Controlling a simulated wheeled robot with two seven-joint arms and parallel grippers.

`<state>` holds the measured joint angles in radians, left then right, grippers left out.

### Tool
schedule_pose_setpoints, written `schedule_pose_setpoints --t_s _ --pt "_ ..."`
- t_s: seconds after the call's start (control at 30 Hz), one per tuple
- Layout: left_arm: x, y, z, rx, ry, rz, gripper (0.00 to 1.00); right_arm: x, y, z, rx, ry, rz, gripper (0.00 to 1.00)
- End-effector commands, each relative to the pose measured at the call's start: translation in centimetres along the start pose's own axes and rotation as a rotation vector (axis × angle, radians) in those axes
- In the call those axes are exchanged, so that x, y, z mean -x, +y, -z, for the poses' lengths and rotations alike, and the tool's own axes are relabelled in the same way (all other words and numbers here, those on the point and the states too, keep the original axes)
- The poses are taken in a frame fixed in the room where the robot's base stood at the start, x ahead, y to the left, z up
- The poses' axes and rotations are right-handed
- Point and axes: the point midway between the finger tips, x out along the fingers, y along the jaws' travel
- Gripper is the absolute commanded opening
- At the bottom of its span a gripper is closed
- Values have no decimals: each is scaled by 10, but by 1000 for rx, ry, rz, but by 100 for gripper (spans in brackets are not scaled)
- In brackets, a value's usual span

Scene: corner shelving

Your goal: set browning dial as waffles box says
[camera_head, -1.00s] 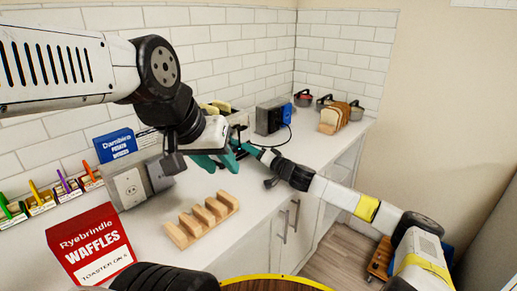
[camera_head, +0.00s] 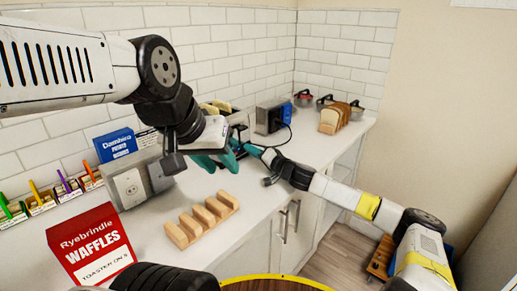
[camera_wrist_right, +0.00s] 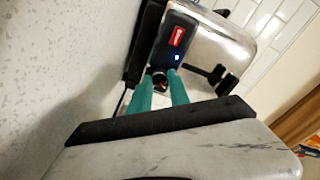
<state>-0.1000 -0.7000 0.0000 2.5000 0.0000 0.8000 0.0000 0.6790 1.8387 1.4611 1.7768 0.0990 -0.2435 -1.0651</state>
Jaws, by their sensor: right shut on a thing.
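The red waffles box (camera_head: 90,245) stands at the lower left in the head view. Its white label reads "TOASTER ON" and then a character that looks like 5 but is not clear. The chrome toaster (camera_wrist_right: 212,45) fills the top of the right wrist view, with a red badge and a small blue light. My right gripper (camera_wrist_right: 162,88) is shut on the small dark browning dial (camera_wrist_right: 160,78) low on the toaster's front. The dial's marks are too small to read. My left gripper (camera_head: 214,161) hangs over the counter, fingers apart and empty, just left of my right gripper (camera_head: 246,149).
A wooden rack (camera_head: 202,220) lies on the counter before the left gripper. A grey outlet box (camera_head: 130,187) and a blue box (camera_head: 116,144) stand behind.

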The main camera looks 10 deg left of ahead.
Motion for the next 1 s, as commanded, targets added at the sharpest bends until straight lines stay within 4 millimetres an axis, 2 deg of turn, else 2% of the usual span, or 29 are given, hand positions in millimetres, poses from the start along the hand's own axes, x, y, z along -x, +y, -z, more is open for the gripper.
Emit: schedule_pose_setpoints --t_s 1.0 --pt "0 0 0 0 0 0 36 0 3 2 -946 -54 -63 0"
